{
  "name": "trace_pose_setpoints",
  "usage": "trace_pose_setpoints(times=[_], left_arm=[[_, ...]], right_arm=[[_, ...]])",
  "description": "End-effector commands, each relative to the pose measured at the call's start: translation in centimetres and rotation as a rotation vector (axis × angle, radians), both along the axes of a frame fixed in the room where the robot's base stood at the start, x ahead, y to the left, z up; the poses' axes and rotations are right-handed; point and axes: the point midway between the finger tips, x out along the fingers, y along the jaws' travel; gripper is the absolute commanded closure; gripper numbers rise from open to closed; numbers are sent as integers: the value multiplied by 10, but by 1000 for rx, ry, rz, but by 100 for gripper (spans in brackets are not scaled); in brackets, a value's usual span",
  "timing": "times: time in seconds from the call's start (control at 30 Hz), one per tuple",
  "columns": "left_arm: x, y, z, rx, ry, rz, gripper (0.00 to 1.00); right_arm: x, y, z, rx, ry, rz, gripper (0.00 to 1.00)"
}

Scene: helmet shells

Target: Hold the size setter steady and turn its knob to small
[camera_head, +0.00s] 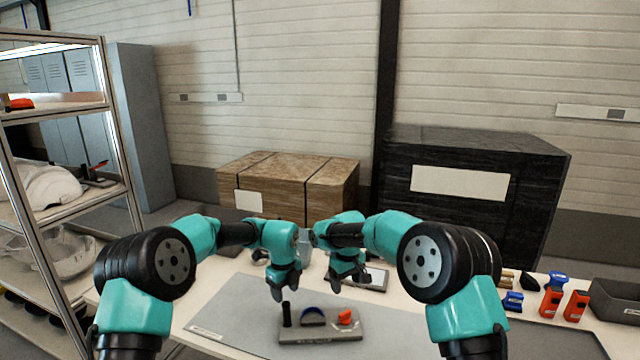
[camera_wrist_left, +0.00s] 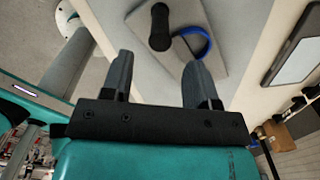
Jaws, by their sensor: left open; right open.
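The size setter appears to be the grey block (camera_head: 322,338) on the mat, carrying an upright black post (camera_head: 287,314), a blue arc (camera_head: 313,317) and a red part (camera_head: 345,316). I cannot tell for sure which part is the knob. My left gripper (camera_head: 280,292) is open and empty above the post's side of the block. In the left wrist view, the black post (camera_wrist_left: 159,27) and blue arc (camera_wrist_left: 196,44) lie beyond the open fingers (camera_wrist_left: 160,80). My right gripper (camera_head: 349,284) is open and empty above and behind the block, over the red part's side.
The grey mat (camera_head: 235,310) left of the block is clear. A framed tablet-like plate (camera_head: 377,280) lies behind. Blue and orange-red parts (camera_head: 551,303) and a dark bin (camera_head: 615,300) are at the right. A shelf rack (camera_head: 120,150) stands at the left.

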Motion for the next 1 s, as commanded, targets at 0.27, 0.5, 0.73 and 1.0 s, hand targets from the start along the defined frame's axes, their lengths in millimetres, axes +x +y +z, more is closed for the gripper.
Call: trace_pose_setpoints(times=[0.27, 0.5, 0.73, 1.0], left_arm=[[0, 0, 27, 1, -1, -1, 46], [0, 0, 28, 0, 0, -1, 46], [0, 0, 34, 0, -1, -1, 46], [0, 0, 58, 1, -1, 0, 46]], right_arm=[[0, 0, 0, 0, 0, 0, 30], [0, 0, 0, 0, 0, 0, 30], [0, 0, 0, 0, 0, 0, 30], [0, 0, 0, 0, 0, 0, 30]])
